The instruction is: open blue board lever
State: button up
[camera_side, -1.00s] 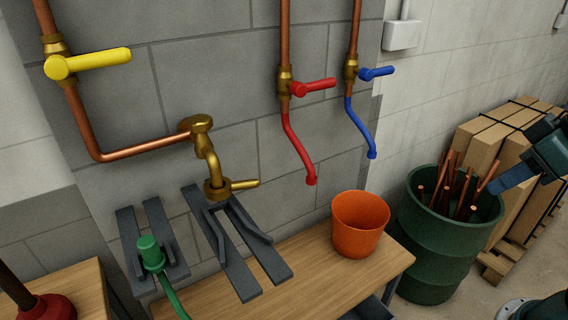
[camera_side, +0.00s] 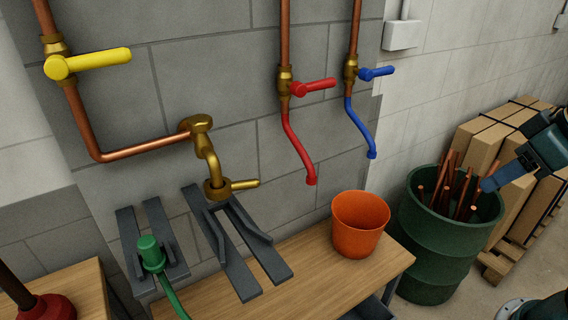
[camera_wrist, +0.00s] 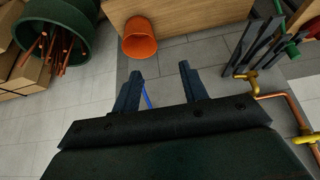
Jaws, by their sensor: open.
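The blue lever (camera_side: 376,73) sticks out to the right from a brass valve on the rightmost copper pipe on the wall. A blue spout (camera_side: 361,130) hangs below that valve. In the wrist view part of the blue spout (camera_wrist: 147,96) shows between my fingers, and the lever itself is hidden there. My gripper (camera_wrist: 160,80) is open and empty in the wrist view, its two dark fingers apart. In the side view my gripper (camera_side: 490,184) is at the right edge, in front of the barrel and boxes, well right of and below the blue lever.
A red lever (camera_side: 314,87) is just left of the blue one, and a yellow lever (camera_side: 90,62) is at far left. An orange bucket (camera_side: 359,224) stands on the wooden bench (camera_side: 310,262). A green barrel (camera_side: 438,252) holds copper pipes.

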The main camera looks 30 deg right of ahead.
jog(key=w+r+m+t+y, duration=0.1)
jog(key=w+r+m, duration=0.25)
jog(key=w, duration=0.95)
jog(key=m+t+y, duration=0.5)
jog(key=m+t, duration=0.3)
jog(key=m, duration=0.2)
send_near(377, 71)
jog(key=d, duration=0.4)
jog(key=shift+s+d+f+m, duration=0.2)
jog(key=shift+s+d+m, duration=0.15)
jog(key=shift+d, duration=0.05)
jog(key=shift+w, duration=0.1)
jog(key=x, duration=1.3)
jog(key=shift+w+a+f, duration=0.15)
jog(key=shift+w+a, duration=0.1)
